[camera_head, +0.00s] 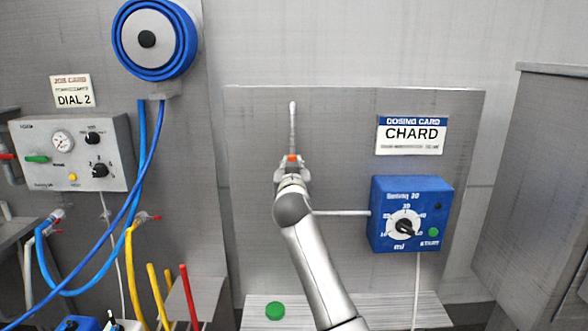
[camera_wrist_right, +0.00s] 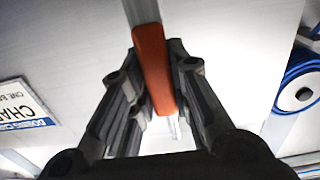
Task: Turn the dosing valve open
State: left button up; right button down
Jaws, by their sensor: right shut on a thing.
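The dosing valve's orange handle (camera_wrist_right: 152,65) is between the two dark fingers of my right gripper (camera_wrist_right: 157,95) in the right wrist view. The fingers are shut on it from both sides. In the head view my right gripper (camera_head: 291,172) is at the steel back panel, and only a small bit of the orange handle (camera_head: 291,158) shows above it. A thin upright pipe (camera_head: 293,125) rises above the handle. My right gripper and wrist hide the valve body. My left gripper is not in view.
A blue dosing box (camera_head: 410,215) with a dial and green button is at right, below the CHARD card (camera_head: 411,135). A thin horizontal pipe (camera_head: 342,213) runs to it. A grey control box (camera_head: 72,152), blue hose reel (camera_head: 153,38) and hoses are at left. A green disc (camera_head: 275,311) lies below.

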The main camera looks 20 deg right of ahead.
jog(key=shift+f, duration=0.15)
jog(key=c, duration=1.3)
grip_release()
jog(key=shift+a, duration=0.1)
jog(key=v, duration=1.2)
